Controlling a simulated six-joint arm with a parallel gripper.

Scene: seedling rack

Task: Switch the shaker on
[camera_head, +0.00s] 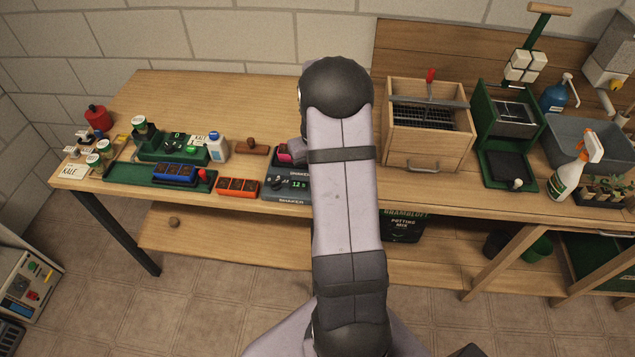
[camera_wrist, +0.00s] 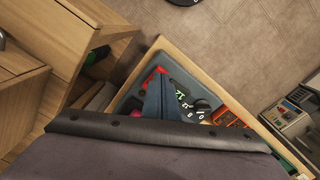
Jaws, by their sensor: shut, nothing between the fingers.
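The shaker (camera_head: 288,190) is a dark grey box at the front edge of the bench, with a lit display reading about 12 s and its name on the front. My arm hides its right part. A pink item sits on its top at the back. In the wrist view the shaker's panel (camera_wrist: 200,116) shows a green display, a dark round knob and a red part. My gripper (camera_wrist: 166,82) is shut and empty, its fingers over the panel and covering part of it. I cannot tell whether they touch it. The head view mostly hides the gripper behind my arm.
An orange pot tray (camera_head: 237,187) stands close left of the shaker, with a blue pot tray (camera_head: 174,174) further left. A wooden box (camera_head: 428,150) with a mesh top stands to the right. The floor lies beyond the front edge.

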